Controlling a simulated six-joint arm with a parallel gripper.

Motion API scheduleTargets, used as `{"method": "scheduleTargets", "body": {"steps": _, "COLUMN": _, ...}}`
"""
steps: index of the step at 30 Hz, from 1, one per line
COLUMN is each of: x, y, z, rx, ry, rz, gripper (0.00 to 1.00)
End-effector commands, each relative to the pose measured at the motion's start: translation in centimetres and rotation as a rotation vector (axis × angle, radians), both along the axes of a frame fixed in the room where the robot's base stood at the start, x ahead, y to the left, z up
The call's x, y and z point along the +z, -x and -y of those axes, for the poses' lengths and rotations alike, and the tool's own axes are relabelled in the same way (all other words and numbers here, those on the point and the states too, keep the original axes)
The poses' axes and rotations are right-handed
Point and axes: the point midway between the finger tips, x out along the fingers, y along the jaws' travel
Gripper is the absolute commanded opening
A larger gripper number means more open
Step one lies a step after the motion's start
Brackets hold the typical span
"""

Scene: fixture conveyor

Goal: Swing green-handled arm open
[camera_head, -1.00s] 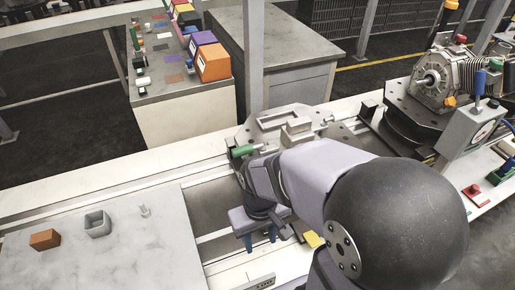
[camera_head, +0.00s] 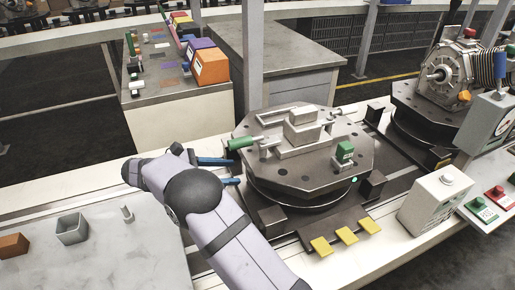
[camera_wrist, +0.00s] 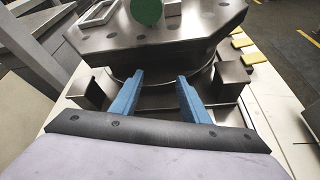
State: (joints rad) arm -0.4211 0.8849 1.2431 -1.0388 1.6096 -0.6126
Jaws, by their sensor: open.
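The green handle (camera_head: 241,143) sticks out at the left of the fixture plate (camera_head: 350,160), joined to a short metal arm (camera_head: 266,143). In the wrist view the green handle (camera_wrist: 147,10) shows nearly end-on at the top edge, partly cut off. My gripper (camera_head: 238,170) is at the plate's left side, in front of and below the handle. Its two blue fingers are apart with nothing between them, as the wrist view of my gripper (camera_wrist: 160,76) also shows. The fingers point toward the fixture and do not touch the handle.
A grey block (camera_head: 303,128) and a green-topped clamp (camera_head: 345,153) sit on the plate. Yellow pads (camera_head: 346,236) and a grey button box (camera_head: 436,200) are at the front right.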

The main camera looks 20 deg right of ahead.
Motion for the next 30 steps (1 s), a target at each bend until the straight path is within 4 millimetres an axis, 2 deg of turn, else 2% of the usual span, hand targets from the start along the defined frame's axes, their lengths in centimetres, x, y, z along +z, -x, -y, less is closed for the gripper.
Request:
{"method": "scheduleTargets", "body": {"steps": 3, "x": 5.2, "y": -0.4, "z": 1.2, "rx": -0.011, "ry": 0.214, "rz": -0.054, "gripper": 0.42}}
{"method": "scheduleTargets", "body": {"steps": 6, "x": 7.6, "y": -0.2, "z": 1.9, "rx": -0.031, "ry": 0.322, "rz": -0.081, "gripper": 0.42}}
{"method": "scheduleTargets", "body": {"steps": 9, "x": 9.1, "y": 0.0, "z": 2.2, "rx": -0.047, "ry": 0.386, "rz": -0.094, "gripper": 0.42}}
{"method": "scheduleTargets", "body": {"steps": 12, "x": 9.7, "y": 0.1, "z": 2.3, "rx": -0.056, "ry": 0.420, "rz": -0.102, "gripper": 0.42}}
{"method": "scheduleTargets", "body": {"steps": 20, "x": 9.8, "y": 0.1, "z": 2.8, "rx": -0.059, "ry": 0.430, "rz": -0.104, "gripper": 0.42}}
{"method": "scheduleTargets", "body": {"steps": 30, "x": 10.0, "y": 0.2, "z": 6.7, "rx": -0.061, "ry": 0.428, "rz": -0.103, "gripper": 0.42}}
